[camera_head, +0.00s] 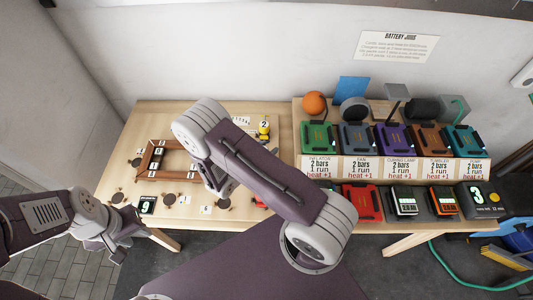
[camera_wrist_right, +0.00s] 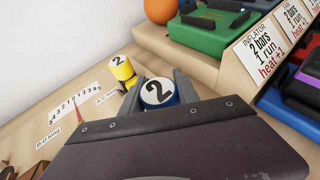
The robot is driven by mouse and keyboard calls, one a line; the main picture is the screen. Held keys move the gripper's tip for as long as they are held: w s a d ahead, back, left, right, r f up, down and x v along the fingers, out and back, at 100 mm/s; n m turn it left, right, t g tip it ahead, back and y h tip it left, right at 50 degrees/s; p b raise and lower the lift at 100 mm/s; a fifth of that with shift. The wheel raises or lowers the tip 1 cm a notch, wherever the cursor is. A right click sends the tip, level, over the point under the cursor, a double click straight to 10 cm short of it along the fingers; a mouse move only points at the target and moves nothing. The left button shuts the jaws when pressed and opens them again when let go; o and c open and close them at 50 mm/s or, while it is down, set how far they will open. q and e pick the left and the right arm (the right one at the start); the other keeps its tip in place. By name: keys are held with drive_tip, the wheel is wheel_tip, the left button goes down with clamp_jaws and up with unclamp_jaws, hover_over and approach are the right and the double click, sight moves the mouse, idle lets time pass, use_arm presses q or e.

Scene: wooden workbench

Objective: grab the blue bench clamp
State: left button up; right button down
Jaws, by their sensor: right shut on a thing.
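The blue bench clamp (camera_wrist_right: 159,94) is a blue cylinder with a white top marked 2. In the right wrist view it sits between the two grey fingers of my right gripper (camera_wrist_right: 161,87), which is shut on it. My dark gripper body covers its lower part, so I cannot tell if it touches the bench. In the head view my right arm hides the clamp. A yellow clamp (camera_wrist_right: 122,70), also marked 2, stands just left of it and shows in the head view (camera_head: 263,129). My left gripper (camera_head: 118,250) is at the bench's front left; its fingers are unclear.
A wooden frame (camera_head: 152,158) lies on the bench's left. A printed scale (camera_wrist_right: 75,105) is left of the clamps. A raised stand (camera_head: 300,150) with several coloured battery docks fills the right. An orange ball (camera_head: 314,103) rests at the back.

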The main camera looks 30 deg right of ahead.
drive_tip(key=s+d+r+p, duration=0.2)
drive_tip(key=s+d+r, duration=0.1)
drive_tip(key=s+r, duration=0.1)
drive_tip(key=s+d+r+p, duration=0.2)
drive_tip(key=s+d+r, duration=0.2)
drive_tip(key=shift+d+r, duration=0.3)
drive_tip(key=shift+s+d+f+p, duration=0.1)
drive_tip(key=shift+s+d+p, duration=0.1)
drive_tip(key=shift+p, duration=0.55)
drive_tip(key=shift+f, duration=0.1)
